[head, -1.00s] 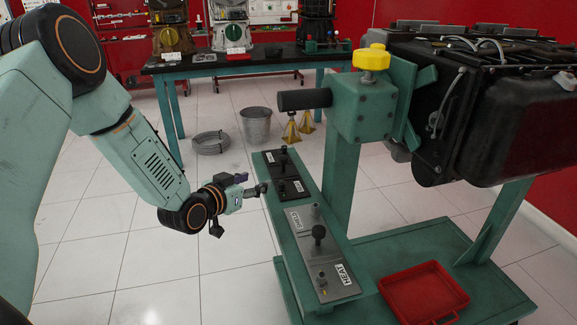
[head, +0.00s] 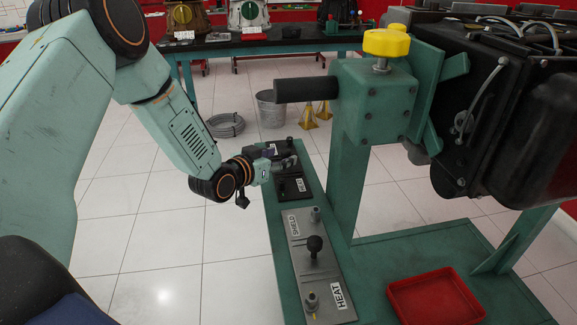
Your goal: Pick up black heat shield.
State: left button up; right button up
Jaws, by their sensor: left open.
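A black plate (head: 291,189) with white labels lies at the far end of the narrow green shelf; it matches the black heat shield, but its label is too small to read. A dark knob shows at its far end. My left gripper (head: 288,160) is open over this plate and hides part of it. I cannot tell whether the fingers touch it. A grey plate (head: 322,272) labelled "SHIELD" and "HEAT", with a black knob (head: 314,244) and two metal posts, lies nearer on the same shelf. My right gripper is not in view.
The green stand (head: 345,190) with a black handle (head: 304,90) and yellow knob (head: 387,43) rises right of the shelf and holds a black engine (head: 480,130). A red tray (head: 436,296) sits on its base. A bucket (head: 271,110) and cable coil (head: 225,125) stand behind.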

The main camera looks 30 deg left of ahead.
aim_at(283, 152)
pick_arm(q)
jog(key=x, duration=0.1)
jog(key=b+x, duration=0.1)
jog(key=x, duration=0.1)
jog(key=b+x, duration=0.1)
jog(key=shift+w+a+f, duration=0.15)
jog(key=shift+w+a, duration=0.2)
jog(key=shift+w, duration=0.05)
jog(key=shift+w, duration=0.1)
jog(key=c, duration=0.5)
grip_shut()
